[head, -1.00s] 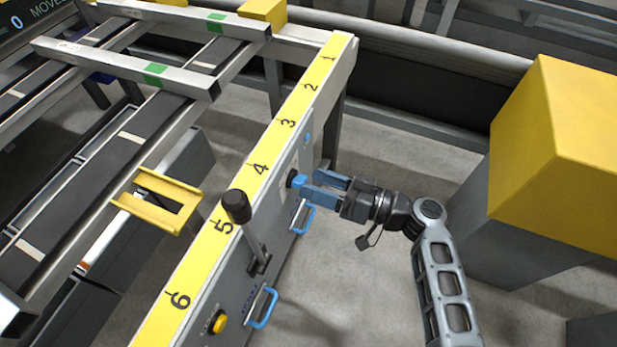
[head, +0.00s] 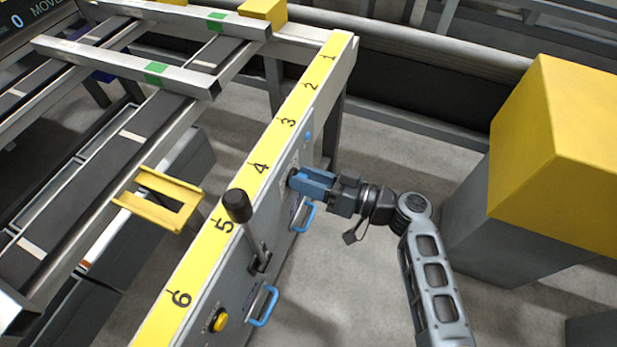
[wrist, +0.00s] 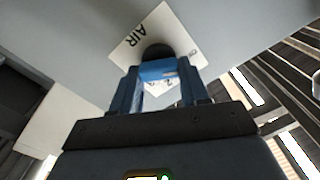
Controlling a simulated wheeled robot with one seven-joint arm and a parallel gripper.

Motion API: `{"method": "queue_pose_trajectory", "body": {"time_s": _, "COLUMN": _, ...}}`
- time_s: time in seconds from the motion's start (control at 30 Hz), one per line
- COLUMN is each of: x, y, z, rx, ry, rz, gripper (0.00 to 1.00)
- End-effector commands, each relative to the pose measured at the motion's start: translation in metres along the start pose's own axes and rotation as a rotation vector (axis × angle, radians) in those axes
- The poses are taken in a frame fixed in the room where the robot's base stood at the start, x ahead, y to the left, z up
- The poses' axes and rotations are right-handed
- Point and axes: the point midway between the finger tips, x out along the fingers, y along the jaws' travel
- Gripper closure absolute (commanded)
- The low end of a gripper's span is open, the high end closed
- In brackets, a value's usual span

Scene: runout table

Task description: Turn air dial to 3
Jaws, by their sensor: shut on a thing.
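The air dial is a dark round knob with a blue grip. In the wrist view the dial (wrist: 158,68) sits on a white plate (wrist: 183,23) marked AIR, with its blue part between my fingers. My gripper (wrist: 157,76) is shut on it. In the head view my gripper (head: 297,178) reaches the front panel from the right, just below the yellow strip's 4 mark. The fingers hide most of the dial there. The dial's own numbers are mostly covered, so I cannot tell its setting.
A black-knobbed lever (head: 238,206) stands on the panel nearer the camera. Blue handles (head: 263,306) and a yellow button (head: 220,321) are on the panel's front. A yellow-topped block (head: 560,150) stands to the right of my arm. The floor between is clear.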

Motion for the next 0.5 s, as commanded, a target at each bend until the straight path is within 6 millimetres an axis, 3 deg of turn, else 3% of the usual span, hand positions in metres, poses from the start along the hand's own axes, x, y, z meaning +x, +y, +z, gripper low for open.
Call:
{"method": "queue_pose_trajectory", "body": {"time_s": 0.13, "x": -0.0002, "y": 0.0000, "z": 0.0000, "rx": 0.000, "ry": 0.000, "rz": 0.000, "gripper": 0.86}}
{"method": "queue_pose_trajectory", "body": {"time_s": 0.5, "x": -0.0005, "y": 0.0009, "z": 0.0004, "rx": 0.067, "ry": 0.000, "rz": 0.001, "gripper": 0.86}}
